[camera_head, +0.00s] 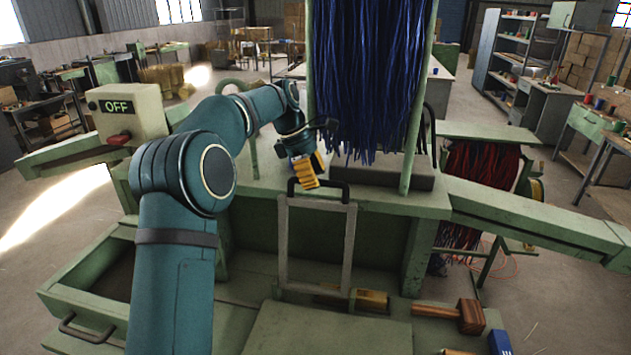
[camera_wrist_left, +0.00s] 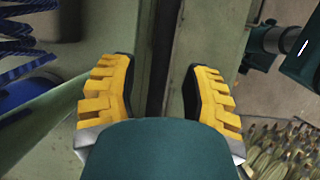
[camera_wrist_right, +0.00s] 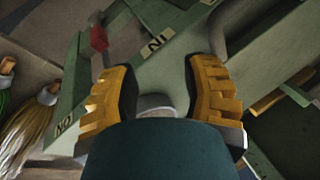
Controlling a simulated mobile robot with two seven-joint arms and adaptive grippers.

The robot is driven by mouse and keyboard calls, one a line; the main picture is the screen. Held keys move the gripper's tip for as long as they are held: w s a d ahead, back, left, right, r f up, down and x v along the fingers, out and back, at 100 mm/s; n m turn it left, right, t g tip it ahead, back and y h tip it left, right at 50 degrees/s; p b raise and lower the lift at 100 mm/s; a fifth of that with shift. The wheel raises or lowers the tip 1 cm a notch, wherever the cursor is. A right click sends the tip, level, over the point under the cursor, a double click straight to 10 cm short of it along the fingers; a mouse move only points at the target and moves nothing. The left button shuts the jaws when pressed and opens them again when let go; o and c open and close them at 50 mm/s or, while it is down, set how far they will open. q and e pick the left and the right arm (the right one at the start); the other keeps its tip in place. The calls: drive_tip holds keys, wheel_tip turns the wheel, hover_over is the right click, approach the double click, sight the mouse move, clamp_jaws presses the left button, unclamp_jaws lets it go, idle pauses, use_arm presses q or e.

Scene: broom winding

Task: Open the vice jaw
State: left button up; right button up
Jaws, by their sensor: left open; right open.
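A grey metal frame (camera_head: 347,250) with a black handle (camera_head: 318,185) stands upright at the front of the green machine (camera_head: 385,202). I cannot tell for sure which part is the vice jaw. My left gripper (camera_head: 307,177) is just above and beside the black handle, with yellow fingers. In the left wrist view my left gripper (camera_wrist_left: 158,95) is open, with nothing held, over a green surface with a dark gap. My right gripper (camera_wrist_right: 163,90) is open in the right wrist view and is outside the head view. A rounded grey metal part (camera_wrist_right: 157,104) shows between its fingers.
Blue bristles (camera_head: 372,80) hang above the machine. A control box (camera_head: 128,112) reading OFF, with a red switch, stands at the left. A mallet (camera_head: 455,313) and a blue box (camera_head: 500,343) lie at the front right. An open drawer (camera_head: 85,312) juts out at the front left.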

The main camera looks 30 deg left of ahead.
use_arm(q)
drive_tip(key=shift+d+f, duration=0.2)
drive_tip(key=shift+f, duration=0.25)
clamp_jaws()
drive_tip(key=shift+f, duration=0.1)
